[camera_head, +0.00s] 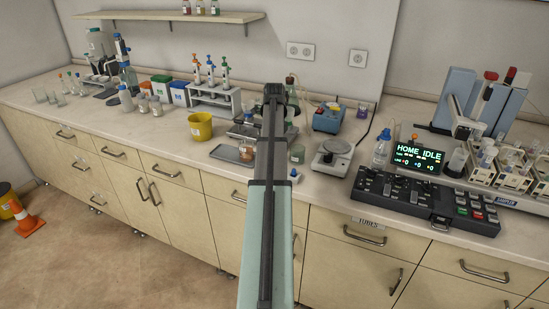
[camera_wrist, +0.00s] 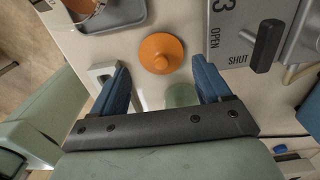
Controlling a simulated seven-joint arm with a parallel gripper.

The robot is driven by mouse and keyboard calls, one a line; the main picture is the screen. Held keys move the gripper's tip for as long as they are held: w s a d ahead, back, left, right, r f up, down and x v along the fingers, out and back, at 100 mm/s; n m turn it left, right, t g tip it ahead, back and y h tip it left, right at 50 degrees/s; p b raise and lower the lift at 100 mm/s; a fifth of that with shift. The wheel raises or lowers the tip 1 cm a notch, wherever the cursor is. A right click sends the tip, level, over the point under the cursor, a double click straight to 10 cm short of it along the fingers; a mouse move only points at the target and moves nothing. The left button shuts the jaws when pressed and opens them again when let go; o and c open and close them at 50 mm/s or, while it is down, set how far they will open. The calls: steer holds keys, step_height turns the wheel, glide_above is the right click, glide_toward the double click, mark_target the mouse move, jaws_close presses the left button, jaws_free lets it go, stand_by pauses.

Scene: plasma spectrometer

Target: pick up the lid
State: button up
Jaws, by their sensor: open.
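The lid (camera_head: 297,147) is hard to make out in the head view beside my arm; in the wrist view it is an orange round disc with a raised central knob (camera_wrist: 161,53). It lies just past the fingertips of my gripper (camera_wrist: 160,66), between the lines of the two blue fingers and not gripped. My gripper is open and empty. In the head view my arm hides most of the gripper. A pale green translucent round thing (camera_wrist: 180,95) shows between the fingers, partly covered by the gripper body.
A grey tray (camera_wrist: 120,16) with a brownish glass vessel is at upper left in the wrist view. A grey panel (camera_wrist: 228,40) marked OPEN and SHUT, with a black lever (camera_wrist: 266,45), stands close on the right. A white block (camera_wrist: 101,72) is beside the left finger.

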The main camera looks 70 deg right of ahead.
steer(key=shift+d+f, duration=0.1)
steer(key=shift+f, duration=1.75)
steer(key=shift+c, duration=0.3)
steer(key=c, duration=0.7)
steer(key=shift+r, duration=0.1)
